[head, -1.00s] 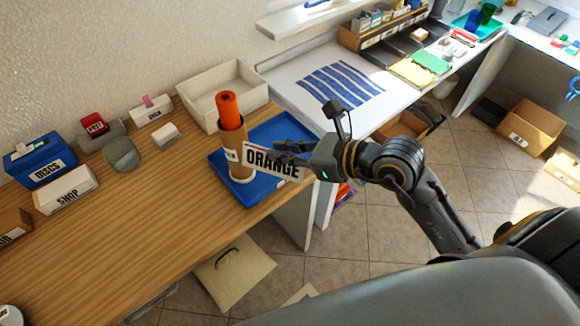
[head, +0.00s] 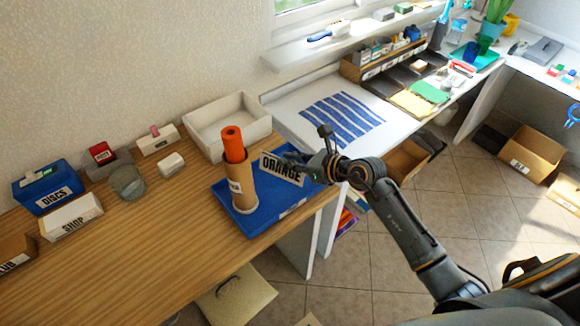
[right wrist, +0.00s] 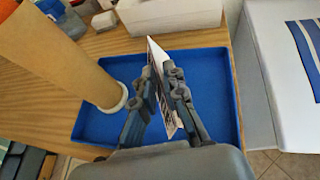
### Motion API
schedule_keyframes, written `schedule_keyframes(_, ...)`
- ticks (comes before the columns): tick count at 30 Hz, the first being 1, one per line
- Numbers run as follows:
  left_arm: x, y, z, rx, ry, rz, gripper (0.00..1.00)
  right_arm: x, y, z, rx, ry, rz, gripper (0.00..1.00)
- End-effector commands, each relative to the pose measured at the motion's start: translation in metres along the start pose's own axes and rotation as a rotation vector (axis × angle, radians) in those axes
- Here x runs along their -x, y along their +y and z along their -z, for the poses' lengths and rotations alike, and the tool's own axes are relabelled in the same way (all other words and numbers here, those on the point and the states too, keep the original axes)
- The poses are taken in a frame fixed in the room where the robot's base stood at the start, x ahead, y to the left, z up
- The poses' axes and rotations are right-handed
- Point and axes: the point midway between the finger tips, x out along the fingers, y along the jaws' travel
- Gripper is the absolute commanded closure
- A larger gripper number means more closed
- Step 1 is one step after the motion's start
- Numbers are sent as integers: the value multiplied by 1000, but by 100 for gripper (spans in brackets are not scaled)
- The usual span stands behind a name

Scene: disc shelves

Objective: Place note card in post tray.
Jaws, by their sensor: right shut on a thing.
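The note card, a white card reading ORANGE (head: 283,169), is held up on edge by my right gripper (head: 298,160). In the right wrist view the card (right wrist: 158,62) stands between the two fingers of my right gripper (right wrist: 164,82). The blue tray (head: 262,217), with a label on its front that is too small to read, lies on the wooden table. The card is over this tray, apart from its floor. A cardboard tube with an orange roll (head: 233,145) in it stands upright at the tray's left. My left gripper is not in view.
A white open box (head: 200,127) stands behind the tray. A blue DISCS box (head: 46,185) and a white SHOP box (head: 72,219) are at the left. The tube (right wrist: 70,55) rises close to the gripper's left. The tray's right part is clear.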

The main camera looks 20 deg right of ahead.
Motion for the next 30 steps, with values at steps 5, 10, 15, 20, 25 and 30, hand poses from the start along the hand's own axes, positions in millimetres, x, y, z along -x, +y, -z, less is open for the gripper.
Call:
schedule_keyframes(5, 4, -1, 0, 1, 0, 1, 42, -13, -3, 18, -6, 2, -1, 100)
schedule_keyframes(10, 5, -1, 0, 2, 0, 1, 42, -19, -3, 31, -2, 0, 0, 100)
schedule_keyframes(15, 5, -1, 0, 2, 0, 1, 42, -19, -3, 31, 0, 0, 0, 100)
schedule_keyframes(20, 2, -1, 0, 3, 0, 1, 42, -20, -3, 35, 0, 0, 0, 100)
schedule_keyframes(25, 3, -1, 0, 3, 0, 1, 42, -20, -3, 34, 0, 0, 0, 67)
schedule_keyframes(30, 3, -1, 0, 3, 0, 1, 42, -20, -3, 33, 0, 0, 0, 67)
